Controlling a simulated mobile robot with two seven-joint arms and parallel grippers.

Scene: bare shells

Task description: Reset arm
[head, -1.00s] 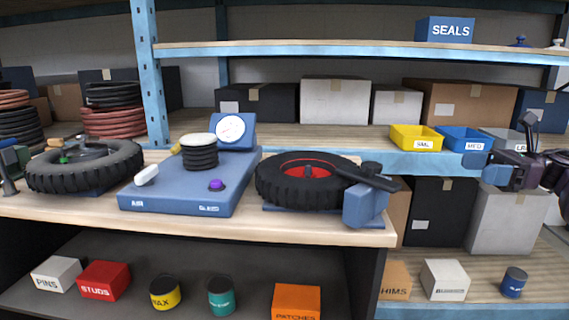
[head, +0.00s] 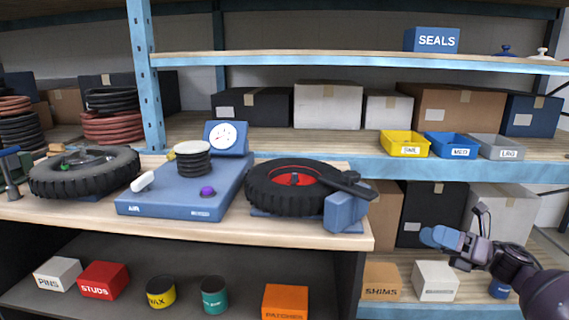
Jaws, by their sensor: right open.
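My right gripper (head: 441,238) is at the right of the head view, with its arm coming in from the right edge. It is open and holds nothing that I can see. It hangs in front of the lower shelf bay, right of the workbench and above the white box (head: 436,281). It is apart from the tyre with the red hub (head: 262,190) on the bench. My left gripper does not show.
The workbench (head: 290,232) carries a blue gauge unit (head: 175,203), a second tyre (head: 60,186) and a blue block (head: 344,213) at its right end. Yellow (head: 404,148), blue (head: 452,150) and grey (head: 496,152) bins stand on the shelf above my gripper. An orange box (head: 285,302) sits below.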

